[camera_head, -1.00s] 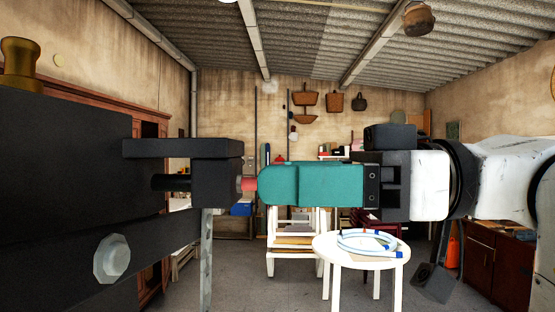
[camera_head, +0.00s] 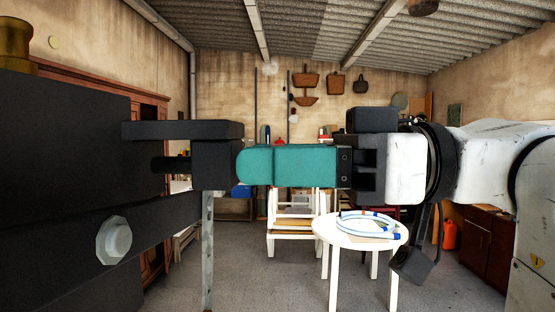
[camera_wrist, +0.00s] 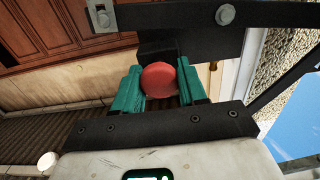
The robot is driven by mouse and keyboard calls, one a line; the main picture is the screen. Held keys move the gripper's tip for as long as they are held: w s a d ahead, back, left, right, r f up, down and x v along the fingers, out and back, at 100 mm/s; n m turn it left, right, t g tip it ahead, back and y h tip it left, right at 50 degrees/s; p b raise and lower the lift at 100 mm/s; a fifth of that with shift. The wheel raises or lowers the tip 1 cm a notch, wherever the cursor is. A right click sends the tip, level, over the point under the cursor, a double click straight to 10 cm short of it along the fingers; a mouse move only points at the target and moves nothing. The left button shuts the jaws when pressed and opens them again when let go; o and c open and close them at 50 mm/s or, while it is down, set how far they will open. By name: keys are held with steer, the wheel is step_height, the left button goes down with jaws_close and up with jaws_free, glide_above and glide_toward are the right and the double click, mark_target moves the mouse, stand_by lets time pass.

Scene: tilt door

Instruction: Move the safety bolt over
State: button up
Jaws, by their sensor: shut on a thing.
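The safety bolt's round red knob (camera_wrist: 159,79) sits between the teal fingers of my gripper (camera_wrist: 158,88) in the wrist view. In the head view my gripper (camera_head: 240,165) reaches left, and its teal fingertips meet the black bolt housing (camera_head: 215,164). The fingers hide the red knob there. A dark bolt rod (camera_head: 172,164) shows in the gap left of the housing block. My gripper is shut on the knob.
A large dark door frame (camera_head: 60,150) with a hex bolt head (camera_head: 114,240) fills the left. A round white table (camera_head: 335,262) with a coiled blue and white hose (camera_head: 370,225) stands behind my arm. Shelves and a cabinet line the back.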

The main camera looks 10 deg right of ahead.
jaws_close()
steer(key=d, duration=0.4)
steer(key=shift+s+b, duration=0.35)
steer(key=o, duration=0.8)
jaws_free()
steer(key=shift+d+r, duration=0.1)
steer(key=shift+d, duration=0.1)
steer(key=shift+o, duration=0.6)
steer(key=shift+a, duration=0.1)
